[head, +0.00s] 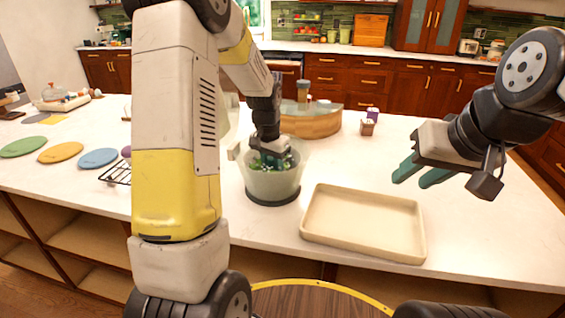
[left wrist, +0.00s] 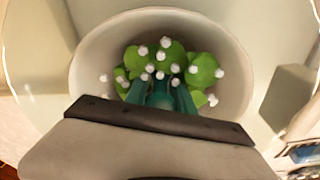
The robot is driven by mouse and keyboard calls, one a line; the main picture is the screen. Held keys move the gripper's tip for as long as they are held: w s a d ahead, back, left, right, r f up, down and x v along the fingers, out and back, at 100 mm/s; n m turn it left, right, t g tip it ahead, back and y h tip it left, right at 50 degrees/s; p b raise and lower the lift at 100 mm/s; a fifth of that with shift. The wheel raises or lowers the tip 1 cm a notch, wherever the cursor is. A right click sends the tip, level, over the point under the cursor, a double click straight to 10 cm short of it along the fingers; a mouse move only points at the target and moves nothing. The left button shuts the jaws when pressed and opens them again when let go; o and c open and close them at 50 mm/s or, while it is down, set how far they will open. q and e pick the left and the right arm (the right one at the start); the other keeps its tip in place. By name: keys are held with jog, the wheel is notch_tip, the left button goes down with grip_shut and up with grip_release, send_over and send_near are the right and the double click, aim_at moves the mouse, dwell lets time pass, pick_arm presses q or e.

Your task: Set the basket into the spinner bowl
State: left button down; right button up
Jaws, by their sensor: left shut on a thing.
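The spinner bowl (head: 273,190) is a translucent tub on a dark base, standing on the white counter left of the beige tray. In the left wrist view its pale rim (left wrist: 40,30) surrounds the round, whitish basket (left wrist: 88,55). The basket holds green leaves and small white balls. My left gripper (head: 272,160) reaches down into the bowl from above. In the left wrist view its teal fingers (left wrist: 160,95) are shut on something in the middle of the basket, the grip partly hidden. Whether the basket touches the bowl's floor is hidden. My right gripper (head: 409,182) is open and empty above the counter.
A shallow beige tray (head: 362,222) lies right of the bowl, near the front edge. A round wooden tub (head: 312,124) stands behind it. The counter's right side is clear.

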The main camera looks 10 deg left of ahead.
pick_arm(q)
jog(key=shift+f, duration=0.35)
jog(key=c, duration=1)
grip_release()
jog(key=shift+o, duration=0.5)
jog(key=o, duration=0.4)
jog(key=shift+r, duration=3)
jog(key=shift+r, duration=0.1)
